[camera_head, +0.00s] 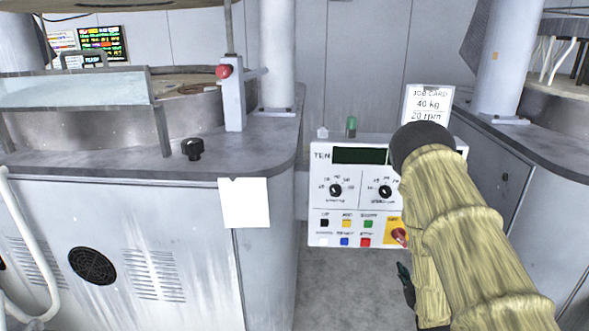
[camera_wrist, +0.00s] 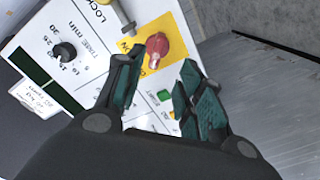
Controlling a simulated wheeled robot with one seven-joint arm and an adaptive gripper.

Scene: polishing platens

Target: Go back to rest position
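My gripper (camera_wrist: 158,72) is open in the wrist view, its two teal-padded fingers apart with nothing held between them. Beyond the fingertips is the white control panel (camera_wrist: 88,22), with a red knob (camera_wrist: 157,46) on a yellow plate. In the head view my arm, in a tan quilted sleeve, reaches in from the lower right. A small dark part of my gripper (camera_head: 405,285) shows below the panel (camera_head: 330,212); the rest is hidden behind the sleeve. The red knob (camera_head: 399,236) shows just left of the sleeve, apart from the gripper.
A grey machine cabinet (camera_head: 150,240) with a black knob (camera_head: 192,149) and a clear guard stands left. Another cabinet (camera_head: 500,175) stands right, close to my arm. A job card (camera_head: 428,103) stands on the panel. Grey floor (camera_head: 345,285) shows between the cabinets.

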